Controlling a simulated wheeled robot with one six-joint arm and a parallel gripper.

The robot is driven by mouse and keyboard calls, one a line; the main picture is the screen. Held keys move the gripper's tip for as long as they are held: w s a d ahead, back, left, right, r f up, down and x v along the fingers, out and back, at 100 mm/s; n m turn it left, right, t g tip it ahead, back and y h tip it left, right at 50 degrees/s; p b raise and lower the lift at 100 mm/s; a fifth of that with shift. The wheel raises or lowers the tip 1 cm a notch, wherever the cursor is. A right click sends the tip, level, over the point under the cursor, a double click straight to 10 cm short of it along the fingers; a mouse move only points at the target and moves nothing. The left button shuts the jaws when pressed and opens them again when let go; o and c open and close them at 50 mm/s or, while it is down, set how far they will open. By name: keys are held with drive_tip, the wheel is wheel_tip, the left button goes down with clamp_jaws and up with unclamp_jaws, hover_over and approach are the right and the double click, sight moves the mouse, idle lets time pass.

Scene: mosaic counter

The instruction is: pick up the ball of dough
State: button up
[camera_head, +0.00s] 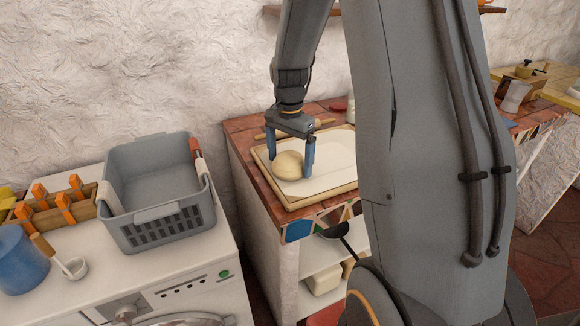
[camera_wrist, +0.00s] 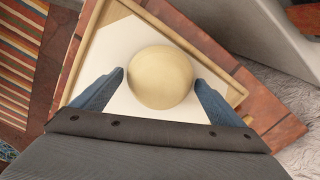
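The ball of dough (camera_head: 288,165) is pale cream and round. It rests on a white sheet in a shallow wooden tray (camera_head: 322,194) on the counter. My gripper (camera_head: 289,160) points down over the tray, with its blue fingers on either side of the dough. In the wrist view the dough (camera_wrist: 160,77) lies between the two open fingertips of my gripper (camera_wrist: 158,76), with a gap showing at the left finger and a very small one at the right. The dough's underside is hidden.
A rolling pin (camera_head: 325,122) lies behind the tray. A grey basket (camera_head: 155,213) stands on the white washing machine (camera_head: 215,262) at left, near a blue container (camera_head: 20,262). A moka pot (camera_head: 515,95) stands farther right. The wall is close behind the counter.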

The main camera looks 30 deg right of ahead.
drive_tip(key=c, duration=1.1)
drive_tip(key=shift+r, duration=0.1)
drive_tip(key=shift+c, duration=0.2)
